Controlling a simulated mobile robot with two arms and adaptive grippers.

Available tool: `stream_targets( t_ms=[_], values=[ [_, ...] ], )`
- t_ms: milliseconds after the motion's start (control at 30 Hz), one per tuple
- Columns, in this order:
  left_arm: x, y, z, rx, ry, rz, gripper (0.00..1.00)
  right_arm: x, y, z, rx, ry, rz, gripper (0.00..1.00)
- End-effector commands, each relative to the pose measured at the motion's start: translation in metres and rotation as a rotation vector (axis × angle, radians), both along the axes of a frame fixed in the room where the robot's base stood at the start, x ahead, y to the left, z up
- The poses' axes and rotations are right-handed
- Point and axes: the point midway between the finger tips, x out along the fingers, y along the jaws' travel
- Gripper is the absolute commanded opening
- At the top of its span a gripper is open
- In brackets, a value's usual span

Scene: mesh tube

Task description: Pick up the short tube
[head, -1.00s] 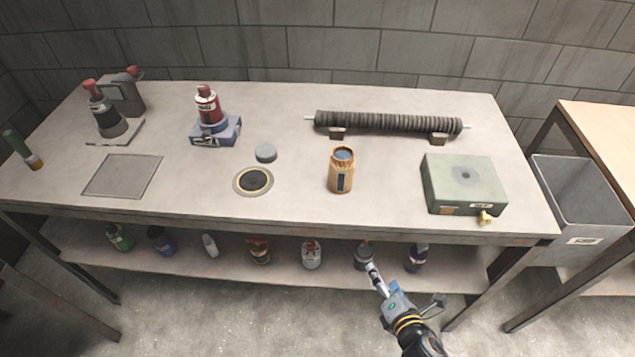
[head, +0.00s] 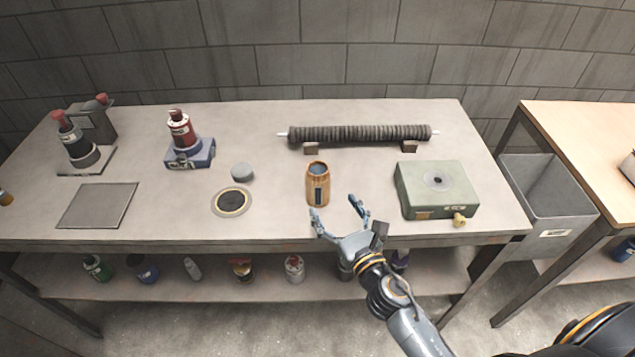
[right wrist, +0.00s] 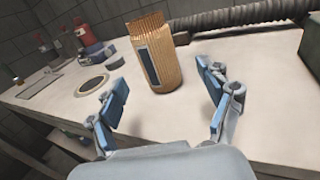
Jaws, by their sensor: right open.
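The short tube (head: 318,186) is an orange-tan ribbed cylinder with a dark window on its side. It stands upright near the middle of the table and also shows in the right wrist view (right wrist: 157,55). My right gripper (head: 336,210) is open and empty at the table's front edge, just in front of the tube and slightly right of it. In the right wrist view its fingers (right wrist: 163,100) are spread wide, with the tube beyond and between them, apart from both. My left gripper is not in view.
A long dark ribbed tube (head: 360,134) lies on two small supports behind. A green box (head: 415,196) with a brass fitting stands right of the gripper. A round disc (head: 216,202), a grey puck (head: 242,172) and a red bottle (head: 182,130) are left. The table between is clear.

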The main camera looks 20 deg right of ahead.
Motion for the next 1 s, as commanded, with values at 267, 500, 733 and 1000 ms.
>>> stream_targets(
  t_ms=[267,500,733,1000],
  values=[
    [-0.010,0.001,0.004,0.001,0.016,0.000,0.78,0.021,0.004,0.000,0.004,0.000,-0.001,0.79],
    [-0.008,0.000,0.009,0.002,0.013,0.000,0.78,0.056,0.012,-0.003,0.002,-0.001,-0.001,0.79],
    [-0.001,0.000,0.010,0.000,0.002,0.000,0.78,0.064,0.013,-0.005,0.002,0.002,-0.001,0.79],
    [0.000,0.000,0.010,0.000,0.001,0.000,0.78,0.063,0.013,-0.005,0.002,0.001,-0.001,0.47]
  ],
)
